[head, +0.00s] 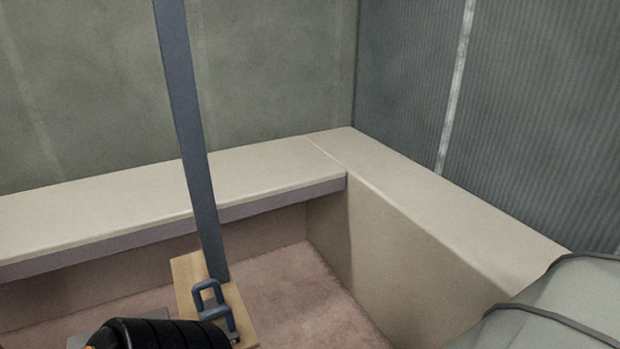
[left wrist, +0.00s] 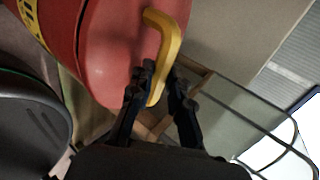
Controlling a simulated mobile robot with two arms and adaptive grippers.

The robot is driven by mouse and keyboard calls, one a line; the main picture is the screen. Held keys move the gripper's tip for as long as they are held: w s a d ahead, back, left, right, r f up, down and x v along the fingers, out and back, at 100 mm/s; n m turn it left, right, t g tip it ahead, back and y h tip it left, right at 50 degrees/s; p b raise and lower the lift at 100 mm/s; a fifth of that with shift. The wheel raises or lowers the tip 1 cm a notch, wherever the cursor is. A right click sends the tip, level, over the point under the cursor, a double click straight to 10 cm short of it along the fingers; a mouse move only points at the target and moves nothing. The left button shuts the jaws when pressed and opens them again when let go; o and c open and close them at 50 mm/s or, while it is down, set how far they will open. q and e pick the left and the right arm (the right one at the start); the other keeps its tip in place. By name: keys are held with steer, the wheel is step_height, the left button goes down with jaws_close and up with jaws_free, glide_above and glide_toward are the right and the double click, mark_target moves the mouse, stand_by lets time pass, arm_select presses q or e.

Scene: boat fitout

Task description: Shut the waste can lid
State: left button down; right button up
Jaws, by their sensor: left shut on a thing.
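A red rounded body (left wrist: 105,50), which looks like the waste can or its lid, fills the upper left of the left wrist view. It has a curved yellow handle (left wrist: 168,38) and a yellow and black striped band (left wrist: 30,14). My left gripper (left wrist: 158,92) is shut on the lower end of the yellow handle, with a finger on each side. I cannot tell from this close view how far the lid is open. The can does not show in the head view, and my right gripper is in neither view.
In the head view, a pale bench (head: 250,169) runs along the wall and turns right. A blue-grey post (head: 190,130) rises from a wooden base (head: 187,273). A grey padded thing (head: 575,300) fills the lower right. A dark round thing (left wrist: 30,125) is at the left in the wrist view.

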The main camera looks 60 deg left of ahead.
arm_select(q)
steer(key=shift+s+a+f, duration=0.1)
stand_by(0.3)
steer(key=c, duration=1.5)
jaws_free()
steer(key=v, duration=1.2)
steer(key=shift+s+f, duration=0.1)
steer(key=shift+f, duration=0.1)
steer(key=s+d+f+n+g+p, duration=0.1)
steer(key=s+d+f+n+g, duration=0.2)
steer(key=f, duration=0.5)
steer(key=s+d+f+n+g+y+p, duration=0.1)
steer(key=s+d+f+n+g+p, duration=0.1)
steer(key=f+n, duration=0.6)
steer(key=s+d+f+n+g+p, duration=0.1)
steer(key=s+d+f+n+g, duration=0.3)
steer(key=f, duration=0.5)
steer(key=shift+s+d+f+n+g+y, duration=0.1)
steer(key=shift+d+f+n+g+y, duration=0.1)
steer(key=shift+d+n, duration=0.4)
steer(key=shift+d+f+n+g+y, duration=0.1)
steer(key=shift+d+f+n+g, duration=0.1)
steer(key=shift+d+n, duration=0.4)
